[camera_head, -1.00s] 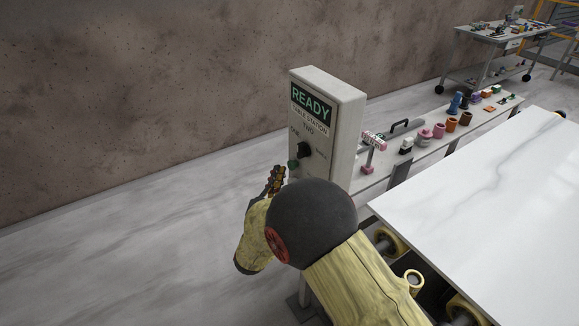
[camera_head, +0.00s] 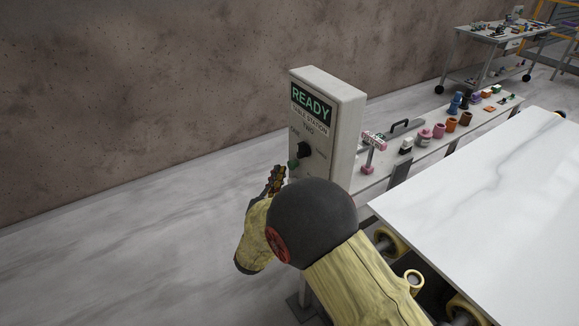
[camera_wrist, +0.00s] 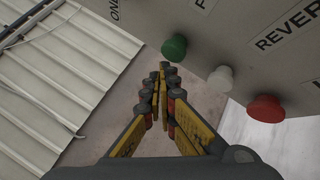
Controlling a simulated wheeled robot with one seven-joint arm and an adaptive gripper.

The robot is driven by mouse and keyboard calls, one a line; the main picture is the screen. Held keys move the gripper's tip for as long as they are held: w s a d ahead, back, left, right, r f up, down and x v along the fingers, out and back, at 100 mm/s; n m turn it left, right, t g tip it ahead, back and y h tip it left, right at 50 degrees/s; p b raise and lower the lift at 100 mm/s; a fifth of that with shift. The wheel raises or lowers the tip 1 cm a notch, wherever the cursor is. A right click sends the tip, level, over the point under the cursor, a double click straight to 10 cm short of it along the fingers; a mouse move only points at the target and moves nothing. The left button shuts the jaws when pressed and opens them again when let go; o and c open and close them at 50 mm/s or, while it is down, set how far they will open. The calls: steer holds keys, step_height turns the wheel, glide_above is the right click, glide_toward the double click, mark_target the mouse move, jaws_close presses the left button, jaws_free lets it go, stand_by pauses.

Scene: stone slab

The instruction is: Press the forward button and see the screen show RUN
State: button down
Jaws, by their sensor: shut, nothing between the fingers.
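The control box (camera_head: 345,120) stands on a post, and its screen (camera_head: 311,102) shows READY in green. A black knob (camera_head: 305,150) sits below the lettering. A green button (camera_head: 293,165) is at the lower left of the panel; it also shows in the wrist view (camera_wrist: 174,47). There a white button (camera_wrist: 220,79) and a red button (camera_wrist: 265,109) sit in a row with it, the red one near the word REVERSE. My gripper (camera_wrist: 163,70) is shut and empty, its tips just below the green button in the picture, apparently apart from it. The label above the green button is cut off.
A white stone slab (camera_head: 490,200) lies on a roller stand at right. A narrow shelf (camera_head: 425,160) with several colored parts runs behind it. A wheeled cart (camera_head: 490,42) stands at the far right. The floor (camera_head: 120,260) at left is clear.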

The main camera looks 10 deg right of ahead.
steer(key=shift+w+d, duration=0.15)
steer(key=shift+d, duration=0.25)
steer(key=shift+w+d, duration=0.2)
steer(key=shift+d, duration=0.3)
stand_by(0.8)
steer(key=shift+a+b, duration=0.15)
steer(key=shift+b, duration=0.15)
steer(key=shift+s+a, duration=0.4)
steer(key=shift+a, duration=0.35)
steer(key=shift+s+a+b, duration=0.15)
steer(key=shift+s+a, duration=0.15)
steer(key=shift+a, duration=0.45)
steer(key=shift+s+a+b, duration=0.2)
steer(key=shift+s+a, duration=0.15)
steer(key=shift+a, duration=0.45)
steer(key=shift+s+a+b, duration=0.15)
steer(key=shift+s+a, duration=0.15)
steer(key=shift+a, duration=0.45)
